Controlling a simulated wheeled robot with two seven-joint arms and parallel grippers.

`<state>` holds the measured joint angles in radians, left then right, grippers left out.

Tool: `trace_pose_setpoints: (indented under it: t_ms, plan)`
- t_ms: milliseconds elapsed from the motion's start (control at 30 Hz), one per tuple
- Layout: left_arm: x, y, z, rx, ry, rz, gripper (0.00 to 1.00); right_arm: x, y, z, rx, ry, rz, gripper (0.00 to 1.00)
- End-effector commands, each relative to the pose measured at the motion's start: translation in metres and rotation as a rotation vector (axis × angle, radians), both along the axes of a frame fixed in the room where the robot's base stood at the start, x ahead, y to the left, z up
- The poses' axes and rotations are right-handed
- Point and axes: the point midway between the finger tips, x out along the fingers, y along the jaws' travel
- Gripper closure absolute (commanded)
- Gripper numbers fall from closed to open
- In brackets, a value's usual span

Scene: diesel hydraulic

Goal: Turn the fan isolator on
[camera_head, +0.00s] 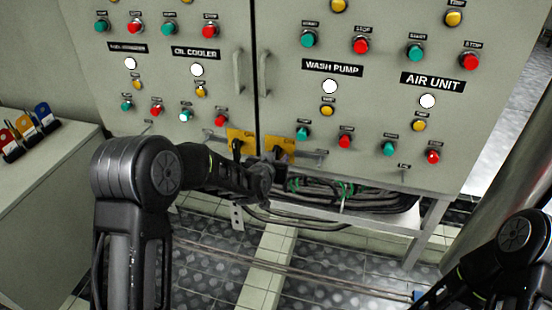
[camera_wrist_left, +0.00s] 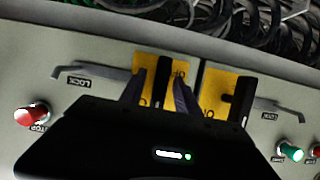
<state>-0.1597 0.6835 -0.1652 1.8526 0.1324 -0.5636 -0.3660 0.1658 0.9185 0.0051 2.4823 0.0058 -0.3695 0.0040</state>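Two yellow plates with black handles sit side by side at the bottom of the grey cabinet doors. I cannot read which one is the fan isolator. The left yellow plate (camera_head: 240,136) has an upright black handle; it shows on the right in the wrist view (camera_wrist_left: 216,92). The right yellow plate (camera_head: 287,143) is partly covered by my left gripper (camera_head: 268,161). In the wrist view its black handle (camera_wrist_left: 165,70) stands between the two parted fingers (camera_wrist_left: 160,92). Contact cannot be made out. My right arm shows at lower right, but its gripper is out of frame.
Grey lock levers flank the plates, one of them (camera_wrist_left: 280,108) at right in the wrist view. Red and green buttons, such as the red one (camera_head: 344,141), stick out nearby. Cables (camera_head: 340,192) hang below the cabinet. A bench (camera_head: 40,190) stands at left.

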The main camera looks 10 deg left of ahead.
Motion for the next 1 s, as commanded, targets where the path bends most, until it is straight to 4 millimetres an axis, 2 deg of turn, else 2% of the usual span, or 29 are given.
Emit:
trace_pose_setpoints:
  t_ms: [233,600,733,1000]
  plan:
    - [-0.012,0.001,0.007,0.0,0.0,-0.001,0.62,-0.001,0.0,0.005,0.0,0.002,0.001,1.0]
    - [-0.065,0.004,0.028,0.0,0.0,0.0,0.62,-0.004,0.002,0.02,0.004,0.008,0.008,1.0]
    - [-0.072,0.004,0.03,0.0,0.001,0.0,0.62,-0.004,0.003,0.021,0.005,0.009,0.009,1.0]
    - [-0.072,0.004,0.03,0.0,0.0,0.0,0.62,-0.004,0.003,0.02,0.006,0.01,0.009,1.0]
